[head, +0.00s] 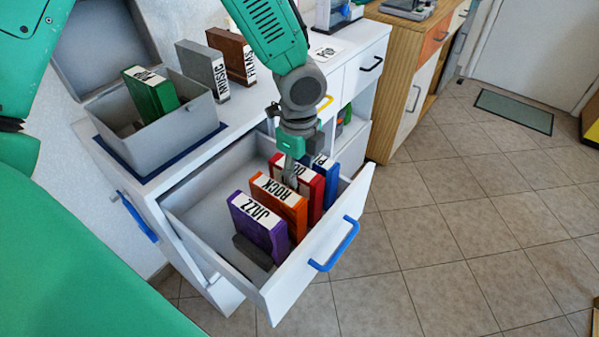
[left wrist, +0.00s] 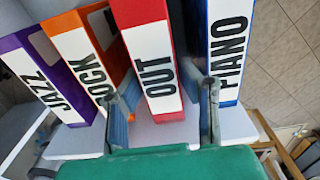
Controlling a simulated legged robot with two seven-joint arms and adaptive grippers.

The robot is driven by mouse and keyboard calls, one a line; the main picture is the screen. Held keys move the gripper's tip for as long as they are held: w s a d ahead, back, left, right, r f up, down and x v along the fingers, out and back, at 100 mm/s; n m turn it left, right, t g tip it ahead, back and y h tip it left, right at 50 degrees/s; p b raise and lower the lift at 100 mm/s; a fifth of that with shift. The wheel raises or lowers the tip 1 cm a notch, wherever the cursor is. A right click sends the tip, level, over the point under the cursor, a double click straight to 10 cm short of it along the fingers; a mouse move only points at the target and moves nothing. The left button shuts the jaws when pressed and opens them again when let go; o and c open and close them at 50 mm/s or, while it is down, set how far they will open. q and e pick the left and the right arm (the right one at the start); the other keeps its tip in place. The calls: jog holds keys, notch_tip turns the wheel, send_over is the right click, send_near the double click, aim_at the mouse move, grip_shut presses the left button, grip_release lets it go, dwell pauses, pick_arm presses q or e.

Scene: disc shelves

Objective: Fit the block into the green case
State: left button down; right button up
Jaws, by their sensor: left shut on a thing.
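My left gripper (head: 290,172) reaches down into the open drawer. Its fingers straddle the red case (head: 310,190) labelled OUT and are shut on it; the case stands upright among the others. In the left wrist view the fingers (left wrist: 162,112) are on both sides of the red case (left wrist: 150,60). A green case (head: 150,93) stands in an open grey box (head: 165,143) on the cabinet top, its label hard to read. I cannot pick out a thing that is clearly the block. My right gripper is not in view.
In the white drawer (head: 290,300), orange ROCK (head: 280,207) and purple JAZZ (head: 260,226) cases stand on one side, a blue PIANO case (left wrist: 232,45) on the other. Grey (head: 205,70) and brown (head: 232,55) cases stand on the cabinet top.

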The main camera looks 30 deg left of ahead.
pick_arm(q)
jog(key=c, duration=1.4)
grip_release()
jog(key=shift+c, duration=0.2)
notch_tip(320, 180, up, 12)
jog(key=p, duration=0.3)
jog(key=shift+r, duration=0.1)
